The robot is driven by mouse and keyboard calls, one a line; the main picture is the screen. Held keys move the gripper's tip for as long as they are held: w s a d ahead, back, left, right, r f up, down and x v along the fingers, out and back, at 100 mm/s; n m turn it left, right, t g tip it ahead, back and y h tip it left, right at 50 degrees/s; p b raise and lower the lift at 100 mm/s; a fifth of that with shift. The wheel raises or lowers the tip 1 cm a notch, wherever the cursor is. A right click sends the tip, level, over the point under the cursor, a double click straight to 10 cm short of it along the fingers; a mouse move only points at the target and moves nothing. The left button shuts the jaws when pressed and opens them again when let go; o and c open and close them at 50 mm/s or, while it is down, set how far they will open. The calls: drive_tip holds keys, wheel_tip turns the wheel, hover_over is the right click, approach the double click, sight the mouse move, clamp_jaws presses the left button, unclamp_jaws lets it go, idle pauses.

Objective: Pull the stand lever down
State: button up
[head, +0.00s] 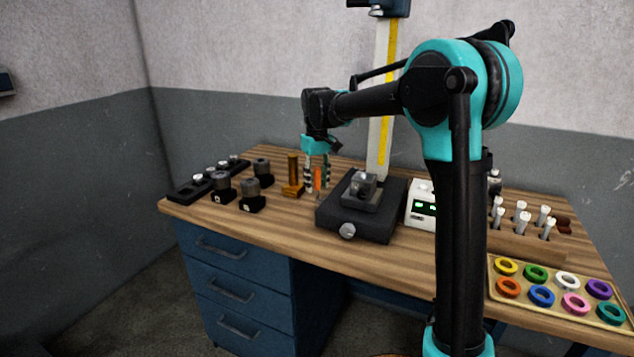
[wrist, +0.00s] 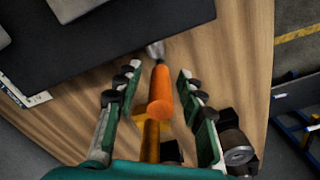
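The stand has a dark base (head: 345,222) and a tall pale column (head: 382,110) with a yellow strip. An orange grip (head: 318,178) on a short metal rod, likely the stand lever, stands roughly upright beside the base's left side. In the wrist view the orange grip (wrist: 161,95) lies between the fingers, with its rod pointing toward the dark base (wrist: 110,40). My gripper (head: 317,175) points down around the grip. The fingers in the wrist view (wrist: 155,98) are apart, with gaps on both sides of it. The rod's lower end is unclear.
A brass piece (head: 292,178) stands just left of my gripper. Dark holders with grey cylinders (head: 251,190) are further left. A white box with green displays (head: 421,207) is right of the base. A tray of colored rings (head: 557,312) lies at the front right.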

clamp_jaws()
drive_tip(key=shift+s, duration=0.1)
idle(0.4)
drive_tip(key=s+t, duration=0.1)
drive_tip(key=t, duration=0.1)
drive_tip(key=s+a+t+h, duration=0.1)
drive_tip(key=t, duration=0.1)
drive_tip(key=s+f+t+h, duration=0.1)
drive_tip(key=t, duration=0.1)
drive_tip(key=shift+s+a+f, duration=0.1)
drive_tip(key=shift+s+a, duration=0.15)
drive_tip(key=shift+s, duration=0.15)
drive_tip(key=t, duration=0.1)
drive_tip(key=s+f+t+h, duration=0.1)
drive_tip(key=t, duration=0.1)
drive_tip(key=f+t, duration=0.1)
drive_tip(key=shift+s+a+t+h, duration=0.3)
drive_tip(key=shift+s+a+h, duration=0.05)
drive_tip(key=shift+s+h, duration=0.05)
drive_tip(key=shift+s+a+f+t+h, duration=0.2)
drive_tip(key=shift+f+t, duration=0.25)
drive_tip(key=shift+t, duration=0.3)
drive_tip(key=shift+s+d+f+t+h, duration=0.15)
drive_tip(key=shift+f+t+h, duration=0.25)
drive_tip(key=shift+t, duration=0.3)
drive_tip(key=shift+s+a+f+t+h, duration=0.1)
drive_tip(key=shift+s+f+t+h, duration=0.1)
drive_tip(key=shift+f+t, duration=0.45)
drive_tip(key=shift+r, duration=0.1)
